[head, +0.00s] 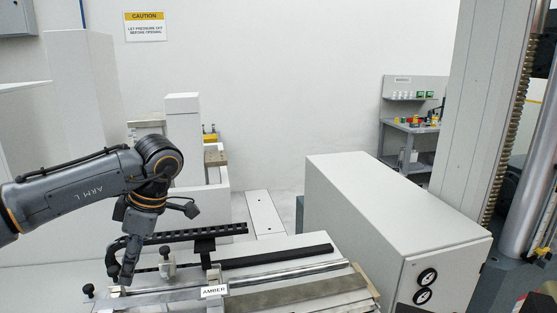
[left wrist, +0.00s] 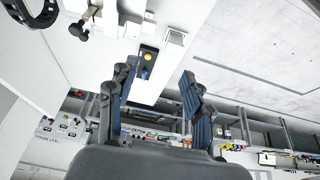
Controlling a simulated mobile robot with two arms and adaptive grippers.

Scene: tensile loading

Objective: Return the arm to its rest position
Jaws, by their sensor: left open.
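My left arm (head: 85,190), marked "ARM L", comes in from the left in the head view and bends down at a dark joint. Its gripper (head: 118,272) points down at the left end of the bench fixture, close to a small knob and clamp. In the left wrist view, the two fingers of the left gripper (left wrist: 160,82) stand apart with nothing between them. Whether the fingertips touch the fixture cannot be told from the head view. My right gripper does not show.
A fixture with long rails (head: 285,272) and an "AMBER" label (head: 214,291) lies below and right of the gripper. A large white box (head: 390,215) with two black dials stands to the right. A tall machine column (head: 485,110) rises behind it.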

